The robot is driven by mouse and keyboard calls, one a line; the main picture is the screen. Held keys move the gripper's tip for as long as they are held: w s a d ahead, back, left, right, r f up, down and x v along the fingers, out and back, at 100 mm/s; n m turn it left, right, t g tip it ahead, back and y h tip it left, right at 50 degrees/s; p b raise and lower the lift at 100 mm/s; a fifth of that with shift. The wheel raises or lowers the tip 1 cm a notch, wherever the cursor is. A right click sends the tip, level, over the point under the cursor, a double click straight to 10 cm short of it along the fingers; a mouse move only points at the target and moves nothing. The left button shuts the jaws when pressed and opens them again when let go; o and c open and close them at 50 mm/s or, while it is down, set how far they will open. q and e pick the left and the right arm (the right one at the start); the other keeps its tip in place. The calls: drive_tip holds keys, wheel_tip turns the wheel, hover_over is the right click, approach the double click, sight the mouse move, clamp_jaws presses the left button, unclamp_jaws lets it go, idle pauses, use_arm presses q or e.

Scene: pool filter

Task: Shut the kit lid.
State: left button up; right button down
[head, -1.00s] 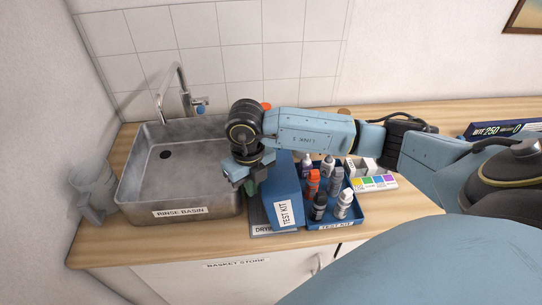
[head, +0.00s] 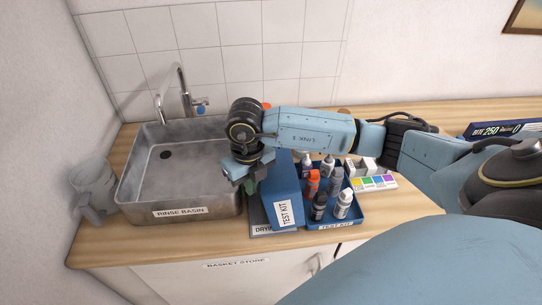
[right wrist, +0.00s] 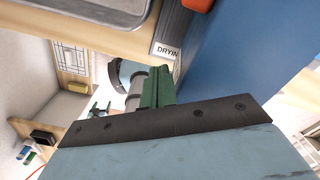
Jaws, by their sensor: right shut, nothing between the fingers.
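The test kit is a blue tray (head: 345,219) with several bottles standing in it. Its blue lid (head: 285,183), labelled TEST KIT, stands open and roughly upright at the tray's left side. My right gripper (head: 249,186) is shut and empty, just left of the lid, between it and the basin. In the right wrist view the lid (right wrist: 240,70) fills the upper right, beside the green fingers (right wrist: 152,88). I cannot tell whether the fingers touch it. My right arm passes above the kit and hides part of its back. My left gripper is not in view.
The steel rinse basin (head: 180,211) with a tap (head: 184,92) is on the left, and a clear jug (head: 92,185) stands beside it. A drying mat (head: 259,222) lies under the lid. A colour chart (head: 373,183) lies right of the kit. A dark blue box (head: 497,129) is at the far right.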

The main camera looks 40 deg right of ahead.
sight(270, 180)
drive_tip(key=shift+s+d, duration=0.6)
drive_tip(key=shift+d, duration=0.35)
drive_tip(key=shift+s+d+r+p, duration=0.5)
drive_tip(key=shift+d+r+p, duration=0.2)
drive_tip(key=shift+d+r, duration=0.15)
drive_tip(key=shift+d, duration=0.1)
